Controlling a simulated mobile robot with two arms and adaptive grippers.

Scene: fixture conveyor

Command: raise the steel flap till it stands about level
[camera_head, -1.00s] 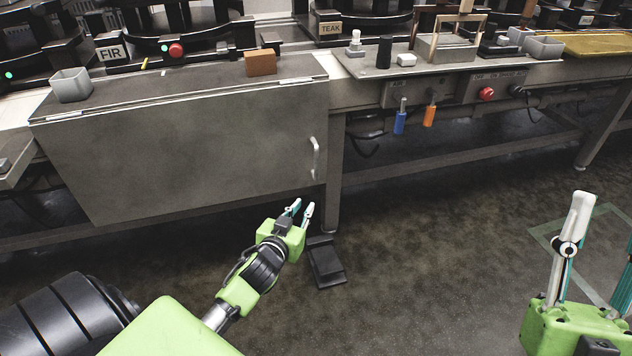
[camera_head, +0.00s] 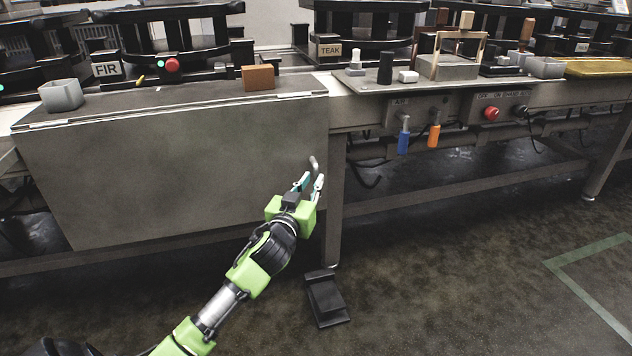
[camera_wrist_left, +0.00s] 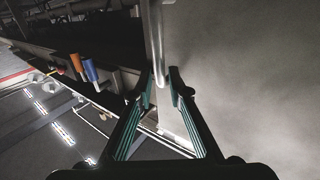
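The steel flap (camera_head: 165,170) is a wide grey panel hanging steeply down from the front of the bench. Its curved metal handle (camera_head: 314,162) is near the flap's right edge. My left gripper (camera_head: 312,179) is at the lower part of the handle with its fingers apart. In the left wrist view, the handle (camera_wrist_left: 154,30) runs down between the two open fingertips (camera_wrist_left: 161,80), and the flap's grey face (camera_wrist_left: 255,70) fills the right side. I cannot tell whether either finger touches the handle. My right gripper is out of view.
A grey open bin (camera_head: 62,96) and a brown block (camera_head: 258,78) sit on top, above the flap. A bench leg (camera_head: 333,200) stands just right of the handle. A black pedal (camera_head: 326,298) lies on the floor. Blue (camera_head: 404,142) and orange (camera_head: 434,135) handles hang further right.

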